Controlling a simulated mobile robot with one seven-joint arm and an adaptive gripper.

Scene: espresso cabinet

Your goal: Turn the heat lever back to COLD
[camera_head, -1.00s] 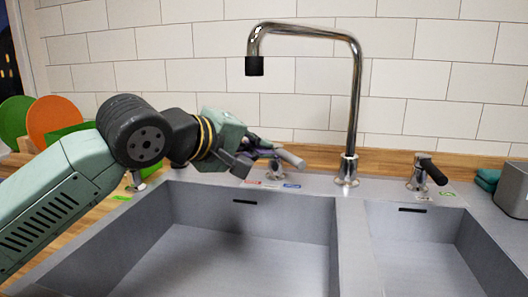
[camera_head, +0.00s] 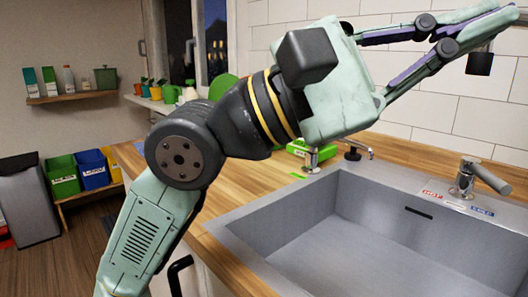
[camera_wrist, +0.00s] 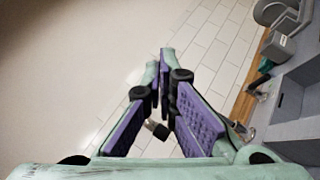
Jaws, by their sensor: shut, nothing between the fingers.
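The heat lever (camera_head: 467,178) is a chrome tap with a grey handle behind the sink's rear edge, in the head view. Its handle points right, over the side of the blue COLD label (camera_head: 482,211); the red HOT label (camera_head: 432,194) is left of its base. My gripper (camera_head: 512,12) is raised high above the lever, apart from it, with its fingers together and empty. In the wrist view, the fingertips (camera_wrist: 162,58) meet in front of the tiled wall. I cannot make out the lever clearly there.
The sink basin (camera_head: 350,235) is empty. A small black-handled tap (camera_head: 355,152) stands at the sink's back left.

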